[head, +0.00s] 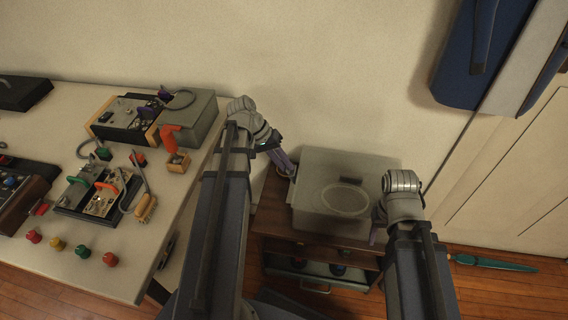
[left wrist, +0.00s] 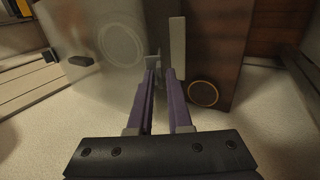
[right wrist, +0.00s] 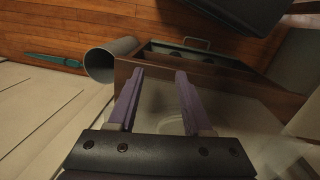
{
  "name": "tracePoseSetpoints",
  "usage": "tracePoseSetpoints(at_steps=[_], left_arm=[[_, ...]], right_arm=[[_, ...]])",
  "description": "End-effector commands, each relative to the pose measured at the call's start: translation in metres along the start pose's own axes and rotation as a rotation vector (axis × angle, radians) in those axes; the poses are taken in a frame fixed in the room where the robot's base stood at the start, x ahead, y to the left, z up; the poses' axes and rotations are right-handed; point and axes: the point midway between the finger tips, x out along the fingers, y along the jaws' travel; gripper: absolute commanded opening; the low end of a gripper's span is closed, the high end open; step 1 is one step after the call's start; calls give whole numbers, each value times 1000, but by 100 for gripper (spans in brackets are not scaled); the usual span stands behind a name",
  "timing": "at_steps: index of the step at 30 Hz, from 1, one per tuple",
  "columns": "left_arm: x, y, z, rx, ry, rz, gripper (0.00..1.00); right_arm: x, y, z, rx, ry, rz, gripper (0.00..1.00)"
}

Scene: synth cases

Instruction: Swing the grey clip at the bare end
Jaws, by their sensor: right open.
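The grey case (head: 325,215) lies on a low wooden cabinet, with an oval ring and a dark handle on its top; it also shows in the left wrist view (left wrist: 97,80). A small grey clip (left wrist: 152,62) stands at the case's end, beside a pale upright strip (left wrist: 177,48). My left gripper (head: 290,170) is at the case's left end. Its fingertips (left wrist: 161,72) are a small gap apart at the clip; whether they grip it is unclear. My right gripper (right wrist: 160,75) is open and empty over the case's right side; in the head view its arm partly hides it.
The cabinet (head: 310,245) has an open lower drawer (head: 315,283). A white bench (head: 105,255) with tools and coloured knobs stands left. A grey hollow cylinder (right wrist: 108,62) is beside the cabinet. A teal tool (head: 493,262) lies on the floor. A blue bag (head: 470,75) hangs upper right.

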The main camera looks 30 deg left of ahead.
Motion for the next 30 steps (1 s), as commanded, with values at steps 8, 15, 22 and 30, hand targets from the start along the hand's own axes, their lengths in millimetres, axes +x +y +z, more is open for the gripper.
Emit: tracePoseSetpoints(at_steps=[8,15,22,30], left_arm=[[0,0,0,0,0,0,0],[0,0,0,0,0,0,0],[-1,2,0,0,-1,-17,0],[-1,16,1,4,-4,-156,0]], right_arm=[[0,0,0,0,0,0,50],[0,0,0,0,0,0,50],[-4,0,0,0,0,0,50],[-24,2,1,1,0,-2,50]])
